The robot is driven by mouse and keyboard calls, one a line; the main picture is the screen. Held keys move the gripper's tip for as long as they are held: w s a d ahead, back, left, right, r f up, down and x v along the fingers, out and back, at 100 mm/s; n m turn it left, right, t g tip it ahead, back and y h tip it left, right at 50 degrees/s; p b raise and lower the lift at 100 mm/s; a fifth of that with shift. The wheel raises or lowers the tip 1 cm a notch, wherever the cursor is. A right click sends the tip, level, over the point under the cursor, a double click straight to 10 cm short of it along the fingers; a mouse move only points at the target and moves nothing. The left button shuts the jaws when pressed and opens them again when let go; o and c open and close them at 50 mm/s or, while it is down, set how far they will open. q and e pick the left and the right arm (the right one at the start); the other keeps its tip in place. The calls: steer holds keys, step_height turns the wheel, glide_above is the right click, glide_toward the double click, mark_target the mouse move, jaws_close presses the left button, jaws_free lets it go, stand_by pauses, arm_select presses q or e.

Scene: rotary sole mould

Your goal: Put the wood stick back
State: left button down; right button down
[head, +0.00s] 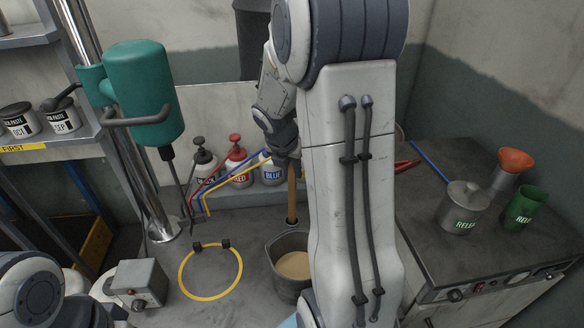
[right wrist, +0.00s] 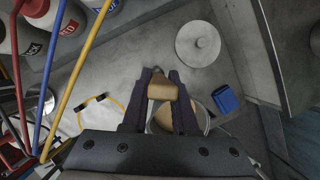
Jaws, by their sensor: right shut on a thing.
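The wood stick (head: 291,200) is a tan rod hanging almost upright from my right gripper (head: 288,153) in the head view. In the right wrist view the stick (right wrist: 162,88) shows end-on as a tan block between the two dark fingers of the right gripper (right wrist: 161,78), which is shut on it. Its lower end has a dark tip or sits at a dark ring by the back rim of a grey pot (head: 290,240); I cannot tell which. The pot holds a tan mass, also seen in the right wrist view (right wrist: 163,124). My left gripper is out of view.
Black, red (head: 238,167) and blue (head: 271,171) bottles stand behind, with bent coloured tubes (head: 205,190) nearby. A teal mixer (head: 143,95) and yellow ring (head: 211,271) are left. The right counter holds a lidded can (head: 462,207) and green cup (head: 524,208). My right arm hides the middle.

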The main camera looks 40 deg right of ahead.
steer(key=shift+f+b, duration=2.6)
steer(key=shift+f, duration=1.3)
steer(key=c, duration=0.6)
jaws_free()
steer(key=shift+r, duration=0.15)
glide_toward(292, 189)
steer(key=shift+w+f+p, duration=0.15)
steer(key=shift+f+p, duration=0.25)
steer(key=shift+f, duration=0.1)
